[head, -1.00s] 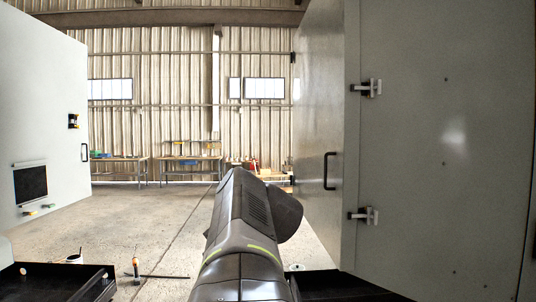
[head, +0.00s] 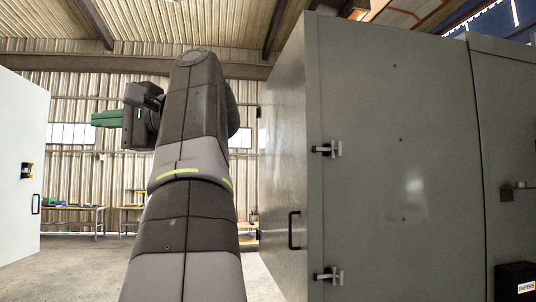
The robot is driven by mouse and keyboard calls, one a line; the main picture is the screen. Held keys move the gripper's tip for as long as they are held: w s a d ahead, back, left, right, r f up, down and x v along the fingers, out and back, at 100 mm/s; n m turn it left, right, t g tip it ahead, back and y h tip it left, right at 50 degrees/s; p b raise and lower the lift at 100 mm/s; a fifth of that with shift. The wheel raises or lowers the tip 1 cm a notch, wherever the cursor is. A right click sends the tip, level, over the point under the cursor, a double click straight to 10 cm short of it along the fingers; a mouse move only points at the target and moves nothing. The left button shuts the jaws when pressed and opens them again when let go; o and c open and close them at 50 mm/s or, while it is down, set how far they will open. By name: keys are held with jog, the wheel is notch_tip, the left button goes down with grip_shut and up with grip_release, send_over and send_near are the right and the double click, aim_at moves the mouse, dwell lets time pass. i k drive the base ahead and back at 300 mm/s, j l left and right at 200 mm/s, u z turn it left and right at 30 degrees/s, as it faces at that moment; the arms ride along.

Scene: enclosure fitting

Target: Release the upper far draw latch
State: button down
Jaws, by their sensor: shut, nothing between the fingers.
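A tall grey enclosure (head: 400,190) stands at the right in the head view. Two draw latches sit near its left vertical edge: an upper latch (head: 327,149) and a lower latch (head: 329,274). Each has a dark part by the edge and a pale grip. Whether either is latched is too small to tell. My gripper (head: 105,119) has green fingers, shut and empty, pointing left. It is raised at the left, well apart from the upper latch, with my arm between them in the picture.
A narrow enclosure face with a black handle (head: 295,230) adjoins the latch edge. A black box marked "PAPERS" (head: 516,283) is at the lower right. A white cabinet (head: 20,170) stands at the left. Workbenches (head: 75,215) stand at the back, with open floor before them.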

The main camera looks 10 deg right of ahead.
aim_at(333, 149)
jog(key=i+l+z, duration=0.35)
jog(key=l, duration=0.4)
jog(key=i+l+z, duration=0.35)
jog(key=i+l, duration=0.15)
jog(key=l, duration=0.15)
jog(key=i+l+z, duration=0.35)
jog(key=i+l, duration=0.15)
